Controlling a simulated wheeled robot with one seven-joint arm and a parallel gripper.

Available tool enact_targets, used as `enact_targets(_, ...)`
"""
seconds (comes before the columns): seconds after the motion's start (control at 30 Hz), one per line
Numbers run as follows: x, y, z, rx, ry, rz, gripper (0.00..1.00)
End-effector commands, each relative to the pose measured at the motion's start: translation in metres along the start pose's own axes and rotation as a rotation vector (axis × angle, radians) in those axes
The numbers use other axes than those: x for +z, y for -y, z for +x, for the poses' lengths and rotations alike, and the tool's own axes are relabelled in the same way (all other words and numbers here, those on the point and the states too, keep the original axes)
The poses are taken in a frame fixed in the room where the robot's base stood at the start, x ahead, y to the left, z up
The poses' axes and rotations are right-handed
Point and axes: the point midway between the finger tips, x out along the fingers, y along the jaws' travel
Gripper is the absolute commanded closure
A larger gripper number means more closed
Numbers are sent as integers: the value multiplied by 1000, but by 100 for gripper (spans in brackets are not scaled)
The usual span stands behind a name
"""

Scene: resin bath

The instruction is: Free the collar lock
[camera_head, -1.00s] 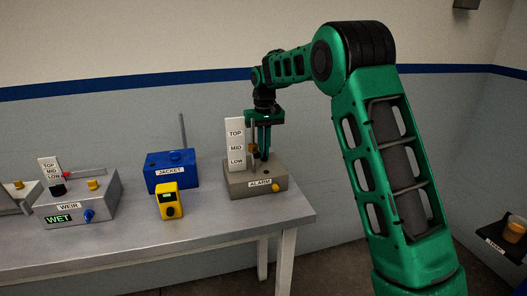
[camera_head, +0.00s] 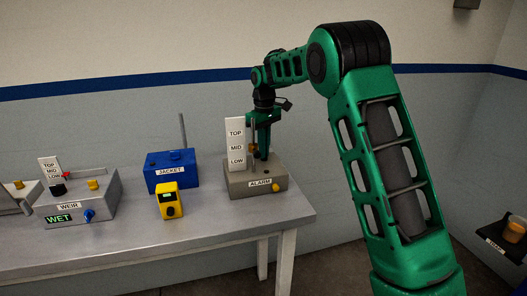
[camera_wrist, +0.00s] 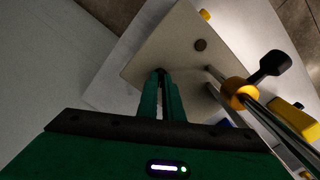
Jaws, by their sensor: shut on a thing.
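The grey ALARM block (camera_head: 240,184) stands near the table's right end, with a white TOP/MID/LOW board (camera_head: 235,142) behind it. My gripper (camera_head: 261,154) points down onto the block's top. In the wrist view its fingers (camera_wrist: 160,82) are shut on a small dark piece (camera_wrist: 160,71) at the block; the fingers mostly hide it, so I cannot tell whether it is the collar lock. A yellow collar (camera_wrist: 238,93) sits around a metal rod beside the fingers, apart from them. A black knob (camera_wrist: 275,62) sticks out beside this collar. A yellow knob (camera_head: 276,188) is on the block's front.
On the grey table (camera_head: 210,232), left of the ALARM block, stand a yellow device (camera_head: 169,200), the blue JACKET block (camera_head: 170,175) and the WEIR block (camera_head: 90,206) with a lit WET sign (camera_head: 58,219). The table front is clear. A dark shelf (camera_head: 500,243) is at far right.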

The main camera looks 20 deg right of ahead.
Motion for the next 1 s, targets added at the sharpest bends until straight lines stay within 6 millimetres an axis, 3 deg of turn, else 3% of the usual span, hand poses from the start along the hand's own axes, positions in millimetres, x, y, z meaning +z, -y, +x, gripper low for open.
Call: enact_targets(1.0,0,-5,-2,8,-3,-876,100)
